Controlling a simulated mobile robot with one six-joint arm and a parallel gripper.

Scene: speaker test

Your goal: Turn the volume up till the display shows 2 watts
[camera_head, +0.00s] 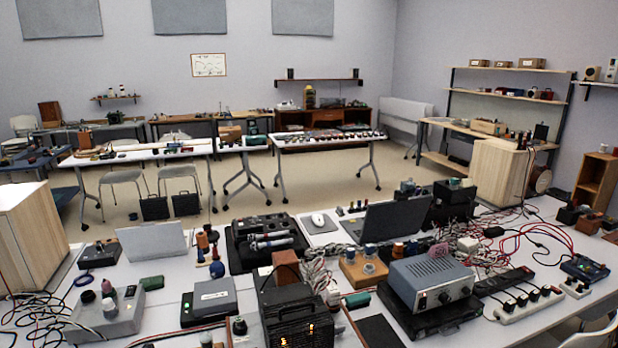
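My gripper is not in view. A blue-grey metal box (431,282) with dark round knobs (445,297) on its front sits on a black unit on the near bench, right of centre. It may be the amplifier, but I cannot tell for sure. I cannot make out a watt reading on any display. A large pale wooden cabinet (33,232) stands at the left of the bench, and another (500,170) stands at the right. They look like speaker boxes, but their fronts do not show clearly.
A black box with orange lights (296,316) stands at the near centre.

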